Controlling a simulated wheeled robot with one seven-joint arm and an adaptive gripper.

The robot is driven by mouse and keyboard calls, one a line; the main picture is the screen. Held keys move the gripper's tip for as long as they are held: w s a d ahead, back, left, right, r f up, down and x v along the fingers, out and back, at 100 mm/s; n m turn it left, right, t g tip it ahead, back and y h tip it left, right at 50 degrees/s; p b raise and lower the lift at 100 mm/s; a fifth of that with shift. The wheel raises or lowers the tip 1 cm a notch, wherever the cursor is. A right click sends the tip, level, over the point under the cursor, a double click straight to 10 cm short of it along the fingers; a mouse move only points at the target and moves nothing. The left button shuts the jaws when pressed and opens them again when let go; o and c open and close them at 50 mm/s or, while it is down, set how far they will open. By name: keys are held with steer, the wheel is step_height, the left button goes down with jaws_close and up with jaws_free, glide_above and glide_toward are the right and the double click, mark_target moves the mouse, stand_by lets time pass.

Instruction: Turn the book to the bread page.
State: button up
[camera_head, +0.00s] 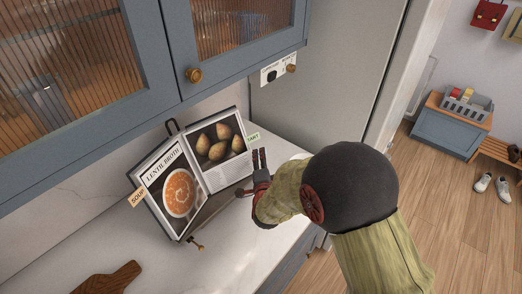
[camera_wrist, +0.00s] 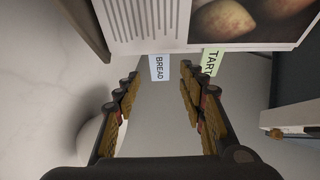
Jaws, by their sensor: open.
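The book (camera_head: 206,192) stands open and tilted back on a stand on the counter. Its left page (camera_head: 173,189) reads "Lentil Broth" over an orange soup; its right page (camera_head: 221,150) pictures brown round items. An orange SOUP tab (camera_head: 138,197) sticks out left and a green TART tab (camera_head: 253,137) sticks out right. In the wrist view a pale blue BREAD tab (camera_wrist: 158,67) appears between the fingertips, beside the TART tab (camera_wrist: 209,60). My gripper (camera_head: 260,160) is open and empty by the book's right edge. The BREAD tab is hard to make out in the head view.
Blue cabinets (camera_head: 150,50) with brass knobs hang above the book. A wooden board (camera_head: 108,279) lies at the counter's front left. A tall grey panel (camera_head: 325,75) rises behind my arm. A white round object (camera_wrist: 92,140) is partly visible beside my gripper.

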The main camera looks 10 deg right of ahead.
steer(key=x, duration=0.6)
steer(key=shift+f+b, duration=0.1)
steer(key=shift+b, duration=0.2)
steer(key=shift+c, duration=1.2)
steer(key=c, duration=0.7)
